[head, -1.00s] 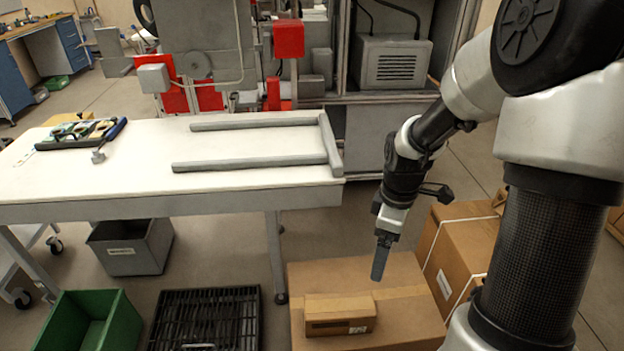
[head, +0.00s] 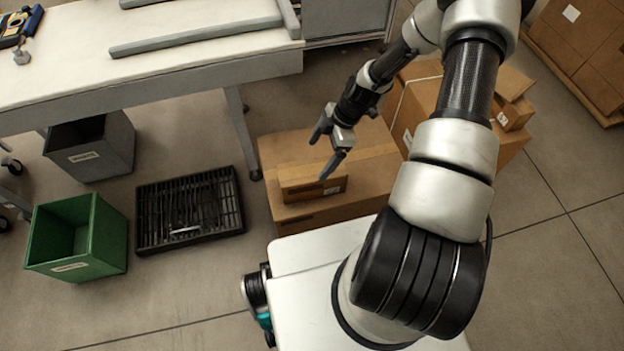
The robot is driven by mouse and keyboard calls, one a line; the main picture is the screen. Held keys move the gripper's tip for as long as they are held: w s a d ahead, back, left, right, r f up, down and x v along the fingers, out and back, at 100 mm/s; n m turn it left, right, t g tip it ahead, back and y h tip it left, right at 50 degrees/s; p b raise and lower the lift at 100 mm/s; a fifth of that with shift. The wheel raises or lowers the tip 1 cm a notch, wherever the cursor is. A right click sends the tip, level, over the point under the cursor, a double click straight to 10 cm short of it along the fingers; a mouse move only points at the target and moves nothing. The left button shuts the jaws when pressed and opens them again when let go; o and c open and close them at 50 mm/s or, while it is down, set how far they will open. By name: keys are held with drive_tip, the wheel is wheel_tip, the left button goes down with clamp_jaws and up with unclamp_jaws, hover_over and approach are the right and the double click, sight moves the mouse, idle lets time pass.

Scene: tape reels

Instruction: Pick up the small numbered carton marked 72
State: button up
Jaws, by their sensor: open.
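A small brown carton (head: 300,189) lies on top of a larger cardboard box (head: 273,152) at the middle of the head view. It has a pale label on its front right side; no number can be read at this size. My gripper (head: 322,158) is open, with its fingers pointing down at the small carton. One fingertip overlaps the carton's right end in the picture; I cannot tell whether it touches. Nothing shows between the fingers.
A strapped box (head: 411,104) with another small carton (head: 512,114) stands right of the larger box. A black slatted crate (head: 190,208), a green bin (head: 102,240) and a grey bin (head: 92,150) stand on the floor at left. The white table (head: 60,70) is behind.

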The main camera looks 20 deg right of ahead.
sight(313, 169)
drive_tip(key=x, duration=0.3)
drive_tip(key=shift+d+b+x, duration=0.2)
drive_tip(key=shift+b+x, duration=0.1)
drive_tip(key=shift+x, duration=1)
drive_tip(key=shift+d+b+x, duration=0.15)
drive_tip(key=shift+b+x, duration=0.15)
drive_tip(key=shift+x, duration=1)
drive_tip(key=shift+s+f, duration=0.15)
drive_tip(key=c, duration=2)
drive_tip(key=shift+c, duration=0.2)
